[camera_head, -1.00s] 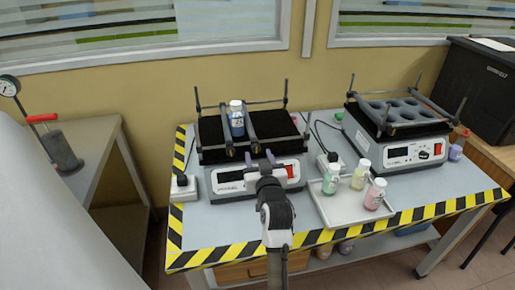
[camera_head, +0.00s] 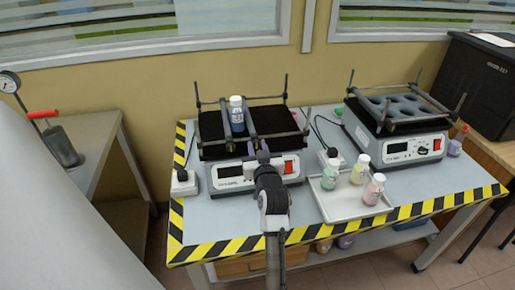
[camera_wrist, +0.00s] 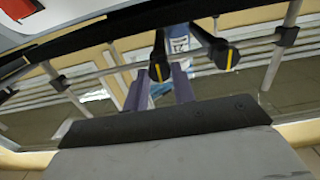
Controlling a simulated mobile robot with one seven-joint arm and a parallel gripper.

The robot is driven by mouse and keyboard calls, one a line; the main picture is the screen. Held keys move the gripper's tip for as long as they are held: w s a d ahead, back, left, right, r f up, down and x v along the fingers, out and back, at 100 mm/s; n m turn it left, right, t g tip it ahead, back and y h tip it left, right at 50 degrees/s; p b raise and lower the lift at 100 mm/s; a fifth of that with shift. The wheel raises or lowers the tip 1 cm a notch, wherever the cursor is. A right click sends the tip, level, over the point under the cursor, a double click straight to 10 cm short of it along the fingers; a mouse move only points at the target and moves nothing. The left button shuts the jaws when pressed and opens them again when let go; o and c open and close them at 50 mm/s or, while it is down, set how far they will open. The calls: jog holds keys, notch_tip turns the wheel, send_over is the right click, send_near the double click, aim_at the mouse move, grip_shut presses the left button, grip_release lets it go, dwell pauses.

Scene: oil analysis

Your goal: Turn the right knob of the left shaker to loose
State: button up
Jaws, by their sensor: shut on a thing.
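The left shaker (camera_head: 232,178) stands on the table with a black platform and two bars across it. A blue-labelled bottle (camera_head: 236,115) stands between the bars. In the wrist view, two black knobs with yellow marks sit at the bar ends. The right knob (camera_wrist: 160,68) is the left one in the wrist view, and the left knob (camera_wrist: 226,57) is beside it, outside the jaws. My gripper (camera_wrist: 160,82) is shut on the right knob, with purple fingers on either side of it. In the head view, my gripper (camera_head: 263,156) is at the shaker's front edge, partly hiding that knob.
A white tray (camera_head: 342,212) with several small bottles lies right of my arm. A second shaker (camera_head: 405,150) stands at the right. Corner posts and rails surround the left platform. A power adapter (camera_head: 184,180) sits at the left. The front table strip is clear.

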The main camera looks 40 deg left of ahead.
jog(key=shift+f+n+b, duration=0.1)
jog(key=shift+n+b, duration=0.2)
jog(key=shift+b, duration=0.15)
jog(key=n+b, duration=0.2)
jog(key=b, duration=0.1)
jog(key=shift+f+n, duration=0.1)
jog(key=shift+n, duration=0.3)
jog(key=n+b, duration=0.3)
jog(key=n, duration=0.1)
jog(key=shift+n+b, duration=0.3)
jog(key=shift+b, duration=0.1)
jog(key=n+b, duration=0.4)
jog(key=n, duration=0.1)
jog(key=shift+s, duration=0.1)
jog(key=shift+a+n+b, duration=0.1)
jog(key=shift+n+b, duration=1.55)
jog(key=shift+n, duration=0.75)
jog(key=o, duration=1)
